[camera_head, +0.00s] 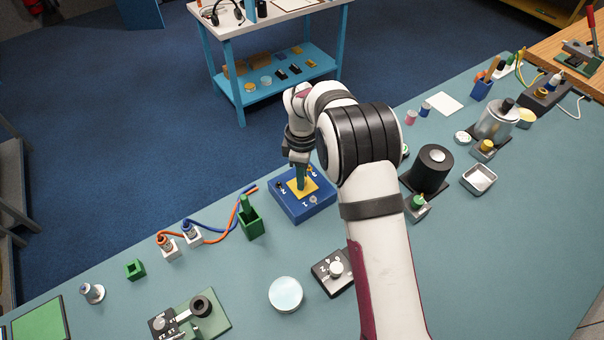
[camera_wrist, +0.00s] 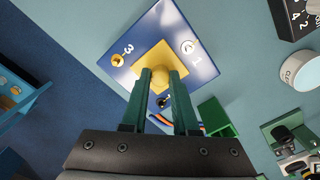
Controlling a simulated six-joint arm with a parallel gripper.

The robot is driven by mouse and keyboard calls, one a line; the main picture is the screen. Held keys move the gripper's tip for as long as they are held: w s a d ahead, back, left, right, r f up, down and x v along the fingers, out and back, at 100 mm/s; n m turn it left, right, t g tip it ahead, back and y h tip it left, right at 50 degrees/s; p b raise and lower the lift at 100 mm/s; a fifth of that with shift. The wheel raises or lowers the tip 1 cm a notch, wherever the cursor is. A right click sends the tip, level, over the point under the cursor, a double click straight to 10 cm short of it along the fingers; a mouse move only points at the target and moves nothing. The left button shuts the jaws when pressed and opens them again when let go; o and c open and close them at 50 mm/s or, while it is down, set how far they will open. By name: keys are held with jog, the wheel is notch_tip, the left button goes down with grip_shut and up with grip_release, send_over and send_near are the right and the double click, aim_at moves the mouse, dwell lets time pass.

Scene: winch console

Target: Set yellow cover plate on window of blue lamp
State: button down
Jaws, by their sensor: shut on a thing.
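The blue lamp (camera_head: 292,208) is a blue box on the teal bench, with a numbered top carrying small round fittings; its top also shows in the wrist view (camera_wrist: 150,27). The yellow cover plate (camera_head: 296,192) is a flat square with a round knob, over the middle of the lamp's top. In the wrist view the plate (camera_wrist: 178,57) hides what lies under it. My gripper (camera_wrist: 160,80) is shut on the plate's knob, its green fingers on either side. I cannot tell whether the plate touches the lamp or hovers just above it.
A green holder (camera_head: 250,224) and plugs with orange and blue cables (camera_head: 190,234) stand left of the lamp. A black cylinder (camera_head: 432,168) stands to the right, beyond my arm. A dial box (camera_head: 333,272) and pale round disc (camera_head: 286,294) are nearer. The bench's far edge runs behind the lamp.

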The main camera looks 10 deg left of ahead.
jog(key=c, duration=0.7)
grip_release()
notch_tip(320, 180, up, 12)
jog(key=r, duration=0.1)
jog(key=s+d+r+m, duration=0.6)
jog(key=s+d+m, duration=0.2)
jog(key=s+d, duration=0.15)
jog(key=s+d+f+m, duration=0.1)
jog(key=s+d+m, duration=0.1)
jog(key=s+m, duration=0.3)
jog(key=s+d+f+m+y, duration=0.1)
jog(key=s+m, duration=0.4)
jog(key=s, duration=0.5)
jog(key=s+d+f+m, duration=0.1)
jog(key=s+d+m, duration=0.2)
jog(key=s+m, duration=0.2)
jog(key=shift+s+d+m+y, duration=0.1)
jog(key=shift+s+m+y, duration=0.25)
jog(key=shift+s, duration=1.1)
